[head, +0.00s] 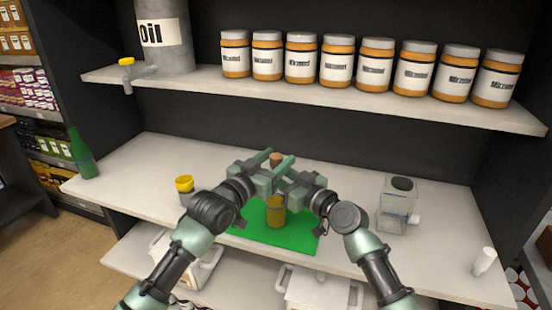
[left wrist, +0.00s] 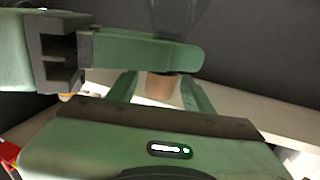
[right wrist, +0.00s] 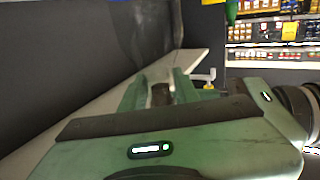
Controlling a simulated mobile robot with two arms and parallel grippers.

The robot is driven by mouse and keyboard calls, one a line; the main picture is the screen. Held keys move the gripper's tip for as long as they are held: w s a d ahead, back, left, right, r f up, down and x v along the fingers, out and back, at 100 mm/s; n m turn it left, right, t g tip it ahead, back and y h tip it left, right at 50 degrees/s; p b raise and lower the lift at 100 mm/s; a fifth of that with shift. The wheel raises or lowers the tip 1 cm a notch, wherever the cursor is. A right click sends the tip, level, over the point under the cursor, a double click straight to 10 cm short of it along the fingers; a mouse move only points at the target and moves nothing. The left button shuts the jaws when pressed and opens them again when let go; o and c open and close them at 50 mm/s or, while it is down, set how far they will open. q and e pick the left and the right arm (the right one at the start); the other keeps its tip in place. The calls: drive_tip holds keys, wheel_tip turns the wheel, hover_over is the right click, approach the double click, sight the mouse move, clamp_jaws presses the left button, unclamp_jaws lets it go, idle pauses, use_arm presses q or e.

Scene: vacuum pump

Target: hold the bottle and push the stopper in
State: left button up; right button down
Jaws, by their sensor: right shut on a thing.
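The amber bottle (head: 275,212) stands upright on the green mat (head: 268,237), below and in front of my crossed grippers. A brown stopper (head: 276,159) shows at the far end of the fingers; its join with the bottle is hidden. My right gripper (head: 283,168) is shut on the stopper, which shows as a brown piece between its fingertips in the right wrist view (right wrist: 160,94). My left gripper (head: 268,162) is close beside the right one. In the left wrist view the stopper (left wrist: 160,86) lies between the left fingers, with narrow gaps at its sides, so they look open.
A yellow-capped jar (head: 185,190) and a green bottle (head: 82,155) stand left on the table. A shelf with several labelled jars (head: 337,62) hangs above.

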use_arm(q)
drive_tip(key=shift+r, duration=0.1)
drive_tip(key=v, duration=1.2)
use_arm(e)
drive_tip(key=c, duration=1)
unclamp_jaws()
drive_tip(key=shift+o, duration=0.2)
